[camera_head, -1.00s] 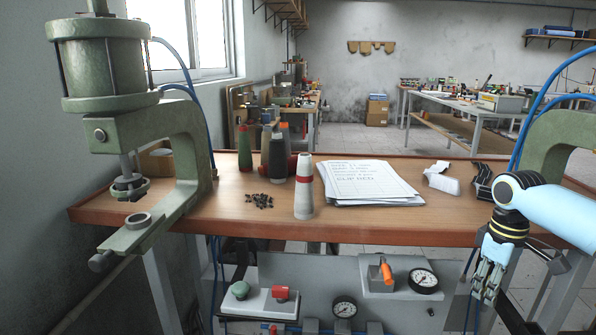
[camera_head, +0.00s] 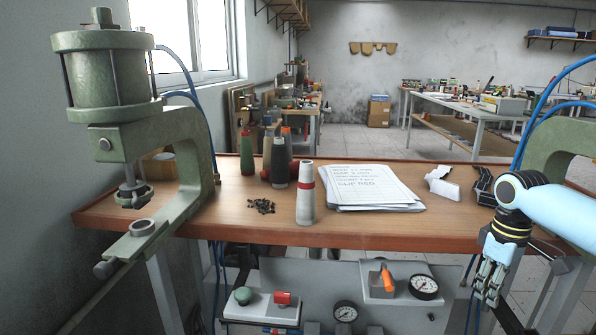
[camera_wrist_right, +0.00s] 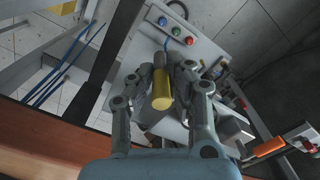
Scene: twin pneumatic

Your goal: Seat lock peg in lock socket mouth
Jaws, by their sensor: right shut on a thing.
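My right gripper (camera_head: 487,294) hangs in front of the bench's right end, fingers pointing down. In the right wrist view it is shut on a peg-like piece with a yellow end (camera_wrist_right: 162,97) and a grey part, which I take for the lock peg. The peg is between the two fingers, its yellow end toward the camera. In the head view I cannot make the peg out. I cannot identify the lock socket mouth for sure in either view. My left gripper is not in view.
A panel with colored buttons (camera_wrist_right: 176,32) lies beyond the fingers. An orange lever (camera_head: 387,279) and gauges (camera_head: 424,287) are on the lower front panel. A green press (camera_head: 175,155) stands left; cones (camera_head: 306,195) and papers (camera_head: 372,187) lie on the bench.

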